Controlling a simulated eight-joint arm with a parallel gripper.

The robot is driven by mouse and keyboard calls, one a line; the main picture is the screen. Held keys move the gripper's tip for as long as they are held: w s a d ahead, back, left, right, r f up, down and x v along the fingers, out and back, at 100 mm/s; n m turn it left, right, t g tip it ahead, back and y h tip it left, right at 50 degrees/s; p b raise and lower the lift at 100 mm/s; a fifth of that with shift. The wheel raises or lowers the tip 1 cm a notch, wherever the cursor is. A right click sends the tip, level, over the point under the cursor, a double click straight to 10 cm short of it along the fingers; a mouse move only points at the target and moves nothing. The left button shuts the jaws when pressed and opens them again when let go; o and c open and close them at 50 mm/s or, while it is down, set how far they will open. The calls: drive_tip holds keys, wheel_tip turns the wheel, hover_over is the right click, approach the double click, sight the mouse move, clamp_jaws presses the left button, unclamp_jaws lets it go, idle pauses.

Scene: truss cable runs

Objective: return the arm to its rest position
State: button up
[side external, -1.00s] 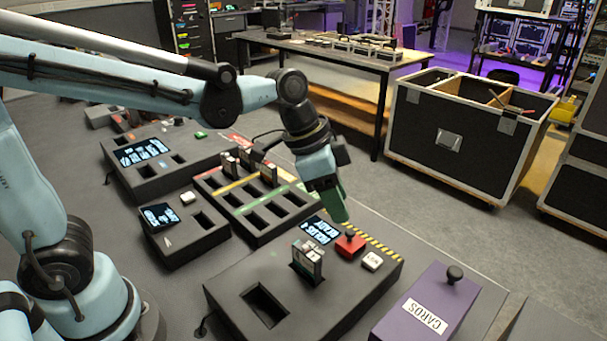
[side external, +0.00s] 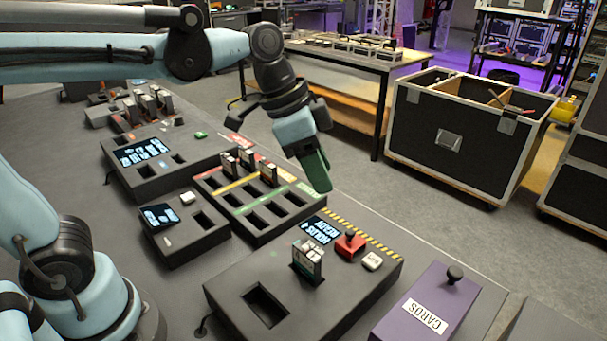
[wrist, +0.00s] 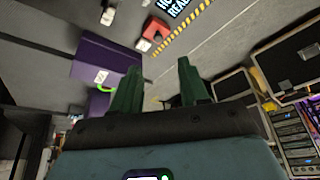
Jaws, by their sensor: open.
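The arm reaches in from the upper left of the side view, with the wrist bent down. In the wrist view the red lever block (wrist: 153,32) lies beyond the fingers, with the purple cards box (wrist: 100,62) to the left.
The purple box marked CARDS (side external: 420,308) has a black knob. A slotted rack (side external: 255,215) with several modules lies left of my gripper. A flight case (side external: 450,140) stands on the floor behind. Open air surrounds the gripper.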

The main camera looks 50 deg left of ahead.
drive_tip(key=s+a+f+n+t+y, duration=0.3)
drive_tip(key=s+a+f+n, duration=0.3)
drive_tip(key=a+n, duration=0.2)
drive_tip(key=shift+a+f+n+t, duration=0.2)
drive_tip(key=shift+a+n+t, duration=0.15)
drive_tip(key=shift+a, duration=0.55)
